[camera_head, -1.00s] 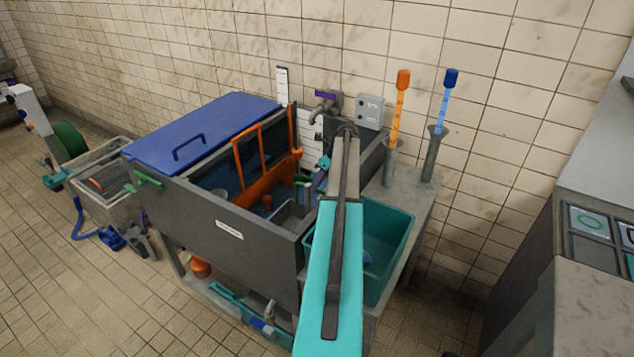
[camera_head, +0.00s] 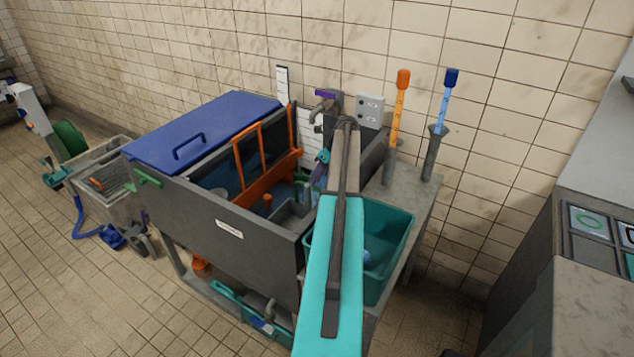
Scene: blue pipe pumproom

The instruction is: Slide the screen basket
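An orange frame with dark screen panels (camera_head: 264,158) stands in the open part of a grey tank (camera_head: 215,224). I take it for the screen basket, but I cannot be sure. A grey open-topped box (camera_head: 291,215) sits near the tank's right end. My teal and grey arm reaches from the bottom edge over the tank's right end. What seems to be my gripper (camera_head: 319,174) hangs behind the arm, right of the orange frame and apart from it as far as I can see. Its fingertips are too small and hidden to tell whether they hold anything.
A blue lid (camera_head: 203,131) with a handle covers the tank's left part. A teal bin (camera_head: 390,255) stands at the right, partly behind my arm. Orange (camera_head: 400,100) and blue (camera_head: 446,105) upright tools stand behind it. A purple-handled tap (camera_head: 326,96) is on the wall side.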

